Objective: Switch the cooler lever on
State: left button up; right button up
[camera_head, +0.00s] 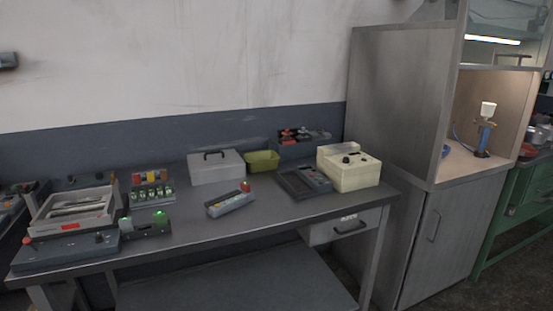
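No part can be made out clearly as the cooler lever. A dark control base (66,252) with a red knob at its left stands at the table's left front, under an open metal pan (72,212) with a red label. A small grey box with a lit green light (146,226) is just right of it. A panel with green switches and red and yellow parts (150,186) stands behind that box. A cream box with black knobs (349,171) stands at the table's right end. Neither of my grippers is in view.
The dark table (255,214) has clear room along its front middle. A grey case (216,167), an olive bin (262,161), a small button box (230,203) and a dark keypad unit (305,182) stand on it. A tall metal cabinet (400,110) rises at right.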

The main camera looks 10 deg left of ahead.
aim_at(26, 241)
jog(key=j+u, duration=0.15)
jog(key=u, duration=1.3)
